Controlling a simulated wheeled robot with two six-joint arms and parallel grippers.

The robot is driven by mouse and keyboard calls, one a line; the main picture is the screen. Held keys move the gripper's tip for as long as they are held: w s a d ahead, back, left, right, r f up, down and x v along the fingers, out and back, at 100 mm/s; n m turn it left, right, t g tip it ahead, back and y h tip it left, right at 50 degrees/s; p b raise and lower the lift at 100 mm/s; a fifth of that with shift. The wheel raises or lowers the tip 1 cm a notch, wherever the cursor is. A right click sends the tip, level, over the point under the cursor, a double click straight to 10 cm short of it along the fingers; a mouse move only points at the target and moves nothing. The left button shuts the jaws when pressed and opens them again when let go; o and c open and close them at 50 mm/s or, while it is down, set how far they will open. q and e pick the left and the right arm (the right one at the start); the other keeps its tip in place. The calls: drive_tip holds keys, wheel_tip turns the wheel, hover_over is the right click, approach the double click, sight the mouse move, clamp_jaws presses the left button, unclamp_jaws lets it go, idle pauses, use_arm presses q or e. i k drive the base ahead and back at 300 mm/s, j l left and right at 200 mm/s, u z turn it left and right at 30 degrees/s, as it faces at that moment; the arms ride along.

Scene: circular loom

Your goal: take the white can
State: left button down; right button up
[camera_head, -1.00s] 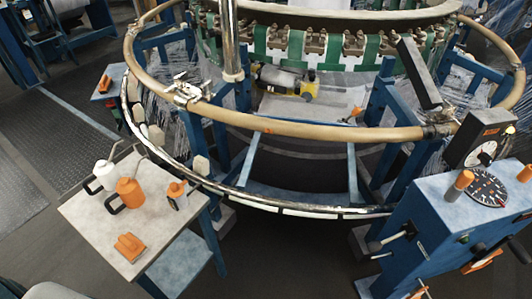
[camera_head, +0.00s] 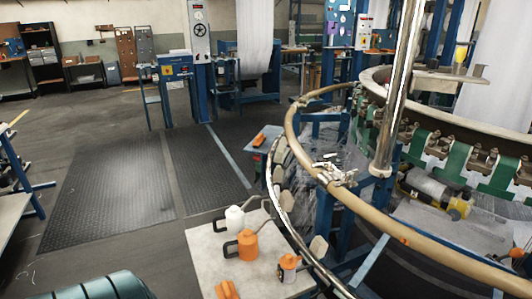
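The white can (camera_head: 234,218) stands upright on the light-topped side table (camera_head: 208,262), near its far edge. It has a dark handle on its left and a thin spout rising to the right. An orange can (camera_head: 247,245) with a dark handle stands close in front of it, overlapping its lower right in this view. Neither of my grippers is in view.
A smaller orange tool (camera_head: 289,267) and an orange item (camera_head: 227,290) are also on the table. The loom's tan ring (camera_head: 296,135) and a metal post (camera_head: 398,95) rise to the right. Dark floor mats (camera_head: 110,185) lie clear at left.

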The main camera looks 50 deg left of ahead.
sight(234, 216)
drive_tip(key=u, duration=1.75)
